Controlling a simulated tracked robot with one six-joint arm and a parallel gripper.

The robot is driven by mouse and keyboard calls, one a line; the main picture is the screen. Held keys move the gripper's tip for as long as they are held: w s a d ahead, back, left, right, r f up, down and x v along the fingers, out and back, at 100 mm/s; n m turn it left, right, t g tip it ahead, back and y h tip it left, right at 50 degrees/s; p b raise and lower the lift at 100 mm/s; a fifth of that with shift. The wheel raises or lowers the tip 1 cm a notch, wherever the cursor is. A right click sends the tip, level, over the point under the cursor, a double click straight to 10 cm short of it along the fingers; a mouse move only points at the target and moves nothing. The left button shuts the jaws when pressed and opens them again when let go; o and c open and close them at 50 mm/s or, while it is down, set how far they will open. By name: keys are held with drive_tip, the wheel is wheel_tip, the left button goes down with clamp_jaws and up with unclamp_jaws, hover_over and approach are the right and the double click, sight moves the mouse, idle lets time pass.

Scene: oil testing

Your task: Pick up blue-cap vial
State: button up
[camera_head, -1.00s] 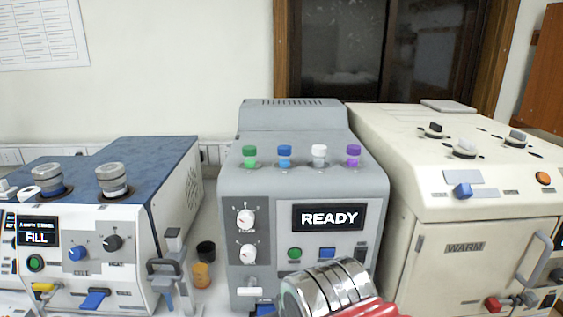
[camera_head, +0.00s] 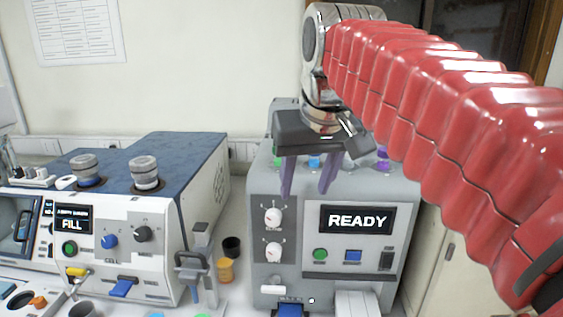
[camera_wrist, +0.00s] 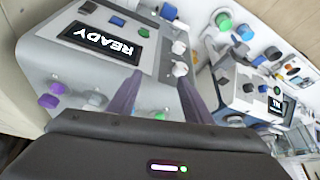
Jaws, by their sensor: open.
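The blue-cap vial (camera_head: 314,162) stands in the top of the grey READY machine (camera_head: 282,235). It shows between and behind my two fingers in the head view, partly hidden. My gripper (camera_head: 307,190) is open and empty, pointing down in front of the vial row. In the wrist view my gripper (camera_wrist: 157,82) has its two purple fingers spread apart over the machine. The white-cap vial (camera_head: 349,163) and purple-cap vial (camera_head: 382,154) stand to the right.
The blue-topped FILL machine (camera_head: 190,147) stands to the left with two grey knobs on top. A black cup (camera_head: 232,246) and an amber cup (camera_head: 225,270) stand between the machines.

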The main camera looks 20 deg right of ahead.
drive_tip(key=w+d+r, duration=0.2)
drive_tip(key=w+r, duration=0.1)
drive_tip(key=r, duration=0.4)
drive_tip(key=w+d+r+m, duration=0.1)
drive_tip(key=w+d+r, duration=0.2)
drive_tip(key=r, duration=0.4)
drive_tip(key=shift+g, duration=0.3)
drive_tip(key=shift+d+f, duration=0.1)
hover_over(314, 163)
drive_tip(key=shift+s+f, duration=0.2)
drive_tip(key=shift+f, duration=1.75)
drive_tip(key=shift+s+f, duration=0.2)
drive_tip(key=shift+f, duration=1.75)
drive_tip(key=shift+f, duration=0.1)
drive_tip(key=shift+x, duration=2.55)
drive_tip(key=shift+w+d, duration=0.1)
drive_tip(key=shift+w, duration=0.05)
